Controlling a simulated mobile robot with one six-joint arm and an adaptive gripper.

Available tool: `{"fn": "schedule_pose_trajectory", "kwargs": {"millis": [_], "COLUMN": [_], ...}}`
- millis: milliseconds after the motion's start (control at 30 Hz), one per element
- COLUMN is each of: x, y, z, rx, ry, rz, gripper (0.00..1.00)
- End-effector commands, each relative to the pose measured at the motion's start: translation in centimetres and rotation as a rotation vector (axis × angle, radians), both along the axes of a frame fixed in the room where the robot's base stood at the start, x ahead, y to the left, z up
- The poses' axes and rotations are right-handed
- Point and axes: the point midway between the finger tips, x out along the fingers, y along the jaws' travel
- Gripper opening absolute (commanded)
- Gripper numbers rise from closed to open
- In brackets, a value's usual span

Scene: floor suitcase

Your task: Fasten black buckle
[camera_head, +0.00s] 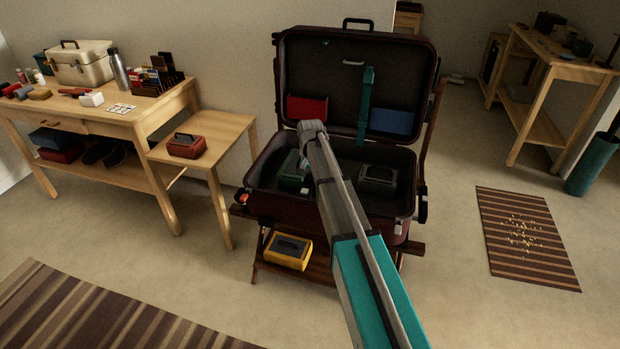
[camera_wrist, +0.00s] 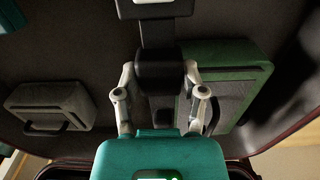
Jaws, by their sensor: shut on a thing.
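In the wrist view, my gripper (camera_wrist: 161,82) has its two fingers closed on the sides of a black buckle (camera_wrist: 160,72). A black strap (camera_wrist: 158,32) runs from the buckle to a pale fitting (camera_wrist: 155,4) at the top edge. The buckle is above the suitcase floor; whether its parts are joined I cannot tell. A teal strap (camera_head: 367,100) hangs down the lid.
The suitcase holds a green case (camera_wrist: 262,75) and a grey case (camera_wrist: 50,106), one on each side of my gripper. Red (camera_head: 307,108) and blue (camera_head: 392,121) items are in the lid. A yellow box (camera_head: 287,250) sits below; a small table (camera_head: 232,142) stands left.

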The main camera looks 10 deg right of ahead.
Motion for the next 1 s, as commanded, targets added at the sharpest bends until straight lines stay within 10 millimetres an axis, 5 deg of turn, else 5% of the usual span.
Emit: {"fn": "schedule_pose_trajectory", "kwargs": {"millis": [600, 633, 800, 1000], "x": [-2.6, -2.6, -2.5, -2.4], "y": [1.4, 1.4, 1.3, 1.2], "z": [0.0, 0.0, 0.0, 0.0], "rx": [0.004, 0.004, 0.003, 0.001], "ry": [0.005, 0.006, 0.004, 0.002], "rz": [0.001, 0.001, 0.001, 0.001], "gripper": [0.0, 0.57, 0.88, 0.89]}}
